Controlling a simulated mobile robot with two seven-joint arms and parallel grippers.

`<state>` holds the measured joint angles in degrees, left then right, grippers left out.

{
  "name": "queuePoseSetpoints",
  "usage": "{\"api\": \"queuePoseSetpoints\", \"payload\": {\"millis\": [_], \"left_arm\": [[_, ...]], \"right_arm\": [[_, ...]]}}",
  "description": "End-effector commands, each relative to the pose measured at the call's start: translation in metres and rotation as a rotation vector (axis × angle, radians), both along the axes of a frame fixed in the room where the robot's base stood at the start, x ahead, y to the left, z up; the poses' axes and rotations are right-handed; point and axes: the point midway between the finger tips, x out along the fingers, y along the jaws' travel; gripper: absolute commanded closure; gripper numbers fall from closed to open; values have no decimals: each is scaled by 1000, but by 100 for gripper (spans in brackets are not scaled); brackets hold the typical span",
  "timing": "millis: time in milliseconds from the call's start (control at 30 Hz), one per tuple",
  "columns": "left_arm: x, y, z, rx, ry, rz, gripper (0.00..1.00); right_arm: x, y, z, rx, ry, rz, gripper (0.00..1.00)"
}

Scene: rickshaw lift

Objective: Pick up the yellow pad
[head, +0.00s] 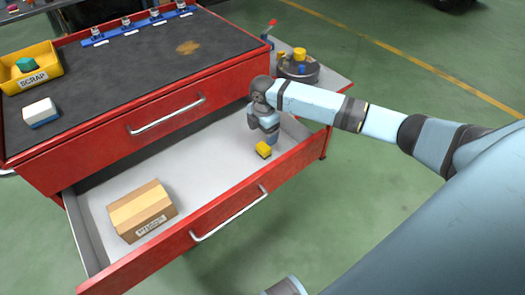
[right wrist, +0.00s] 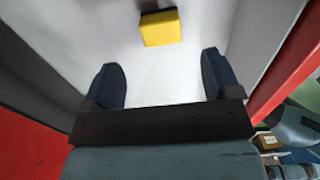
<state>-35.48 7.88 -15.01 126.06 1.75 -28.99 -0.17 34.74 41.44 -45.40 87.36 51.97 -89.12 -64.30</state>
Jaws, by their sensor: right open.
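The yellow pad (head: 263,149) lies on the floor of the open drawer, towards its right end. In the right wrist view the yellow pad (right wrist: 160,27) sits at the top, beyond the fingertips and roughly between their lines. My right gripper (head: 270,137) is inside the drawer, above and just beside the pad. Its two dark fingers (right wrist: 159,68) are spread apart with nothing between them. Whether a fingertip touches the drawer floor cannot be told. My left gripper is not seen.
The red drawer (head: 228,213) is pulled out, with a cardboard box (head: 141,211) at its left end. The cabinet top holds a yellow SCRAP bin (head: 30,80), a white and blue block (head: 40,112) and a blue rail (head: 135,31). The drawer floor between box and pad is clear.

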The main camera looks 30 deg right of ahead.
Motion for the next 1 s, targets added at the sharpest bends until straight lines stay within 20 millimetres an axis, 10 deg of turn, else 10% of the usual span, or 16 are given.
{"api": "queuePoseSetpoints", "payload": {"millis": [900,1000], "left_arm": [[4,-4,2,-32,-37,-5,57],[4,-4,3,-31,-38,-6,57]], "right_arm": [[-2,-1,-78,0,-1,0,17],[-2,-1,-78,0,-1,0,38]]}}
